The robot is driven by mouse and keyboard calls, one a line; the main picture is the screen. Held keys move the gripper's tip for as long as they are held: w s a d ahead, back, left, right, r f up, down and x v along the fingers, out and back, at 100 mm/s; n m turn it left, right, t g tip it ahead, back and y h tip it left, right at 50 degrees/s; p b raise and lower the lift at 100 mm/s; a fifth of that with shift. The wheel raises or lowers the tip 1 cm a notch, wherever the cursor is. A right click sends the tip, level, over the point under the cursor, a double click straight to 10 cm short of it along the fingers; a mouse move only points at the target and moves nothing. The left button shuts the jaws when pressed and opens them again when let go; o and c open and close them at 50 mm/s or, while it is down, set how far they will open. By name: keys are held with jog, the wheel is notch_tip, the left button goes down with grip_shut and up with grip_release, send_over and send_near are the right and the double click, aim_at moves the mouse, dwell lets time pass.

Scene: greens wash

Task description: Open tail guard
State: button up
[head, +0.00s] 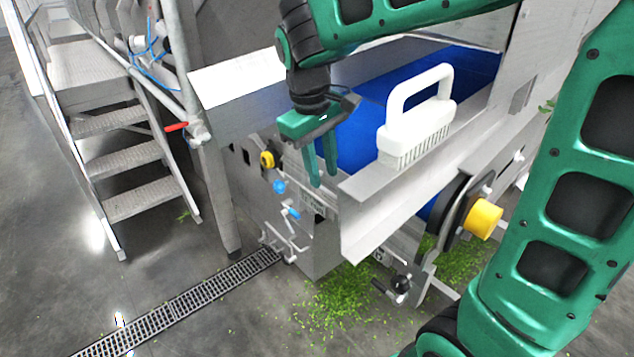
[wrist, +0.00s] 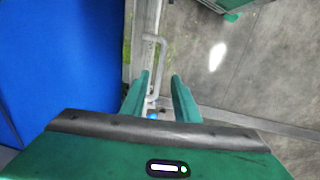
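The grey metal panel (head: 318,250) at the near end of the blue conveyor seems to be the tail guard, but its outline is partly hidden by a sloped metal plate. A bent grey handle (head: 287,243) shows low on its left side. My gripper (head: 323,178) points down beside the belt's end, above the handle in the picture. Its two green fingers are apart with nothing between them. In the wrist view my gripper (wrist: 160,77) is also open, and a grey bent bar (wrist: 162,45) lies beyond the fingertips, apart from them as far as I can tell.
A white brush (head: 418,125) stands on the metal ledge right of my gripper. The blue belt (head: 365,125) runs behind it. A yellow cap (head: 483,219) sticks out at right. Metal steps (head: 125,160) stand left. Green scraps (head: 350,300) and a drain grate (head: 185,305) are on the floor.

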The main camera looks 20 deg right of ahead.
aim_at(326, 190)
jog(key=shift+w+d+f, duration=0.1)
jog(key=shift+d+f, duration=0.05)
jog(key=shift+f, duration=0.75)
jog(key=shift+d+f, duration=0.15)
jog(key=shift+f, duration=0.75)
jog(key=shift+c, duration=0.7)
